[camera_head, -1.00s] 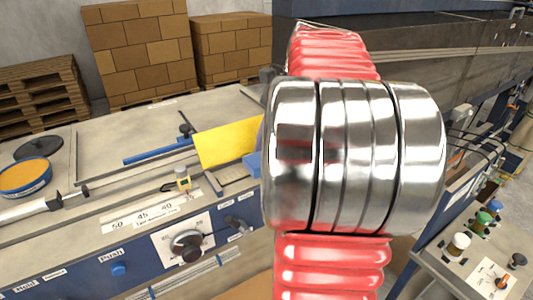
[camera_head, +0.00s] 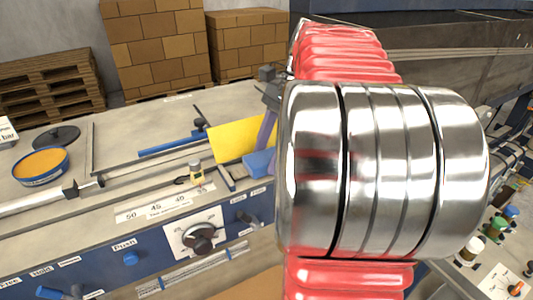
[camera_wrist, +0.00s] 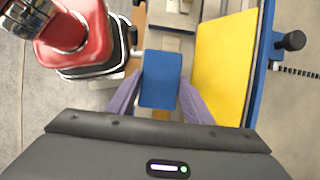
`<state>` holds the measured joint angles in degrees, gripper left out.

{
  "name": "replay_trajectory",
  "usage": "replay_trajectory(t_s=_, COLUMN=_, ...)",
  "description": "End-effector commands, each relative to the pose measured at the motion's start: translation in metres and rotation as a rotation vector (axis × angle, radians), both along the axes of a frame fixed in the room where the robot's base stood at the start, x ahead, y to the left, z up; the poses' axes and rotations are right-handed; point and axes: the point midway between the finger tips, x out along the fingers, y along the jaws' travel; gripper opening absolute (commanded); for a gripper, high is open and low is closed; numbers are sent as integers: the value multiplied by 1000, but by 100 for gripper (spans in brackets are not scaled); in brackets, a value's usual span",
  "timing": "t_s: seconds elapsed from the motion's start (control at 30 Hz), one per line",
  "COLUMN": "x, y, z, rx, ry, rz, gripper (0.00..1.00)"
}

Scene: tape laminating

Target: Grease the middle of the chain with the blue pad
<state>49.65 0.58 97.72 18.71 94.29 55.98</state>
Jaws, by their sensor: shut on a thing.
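The blue pad (camera_wrist: 160,78) is held between the two purple fingers of my gripper (camera_wrist: 159,92) in the wrist view. In the head view, the pad (camera_head: 258,163) shows at the left edge of my arm, below a purple finger (camera_head: 267,128). Most of my gripper is hidden there behind my arm. The pad appears above the machine bench, beside a yellow plate (camera_wrist: 222,62); I cannot tell whether it touches anything. I cannot make out the chain clearly in either view. An open tin of orange-yellow grease (camera_head: 42,165) stands on the bench at the left.
A black lid (camera_head: 55,138) lies behind the tin. Boxes and pallets stand behind.

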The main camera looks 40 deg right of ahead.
Motion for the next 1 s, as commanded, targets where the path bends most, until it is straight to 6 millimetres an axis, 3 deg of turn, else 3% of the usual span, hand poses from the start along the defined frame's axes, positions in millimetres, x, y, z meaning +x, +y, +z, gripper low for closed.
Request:
replay_trajectory(t_s=0.7, x=-10, y=-34, z=-4, rx=0, ry=3, rz=-1, gripper=25)
replay_trajectory(t_s=1.0, x=-11, y=-36, z=-5, rx=-1, ry=4, rz=-2, gripper=25)
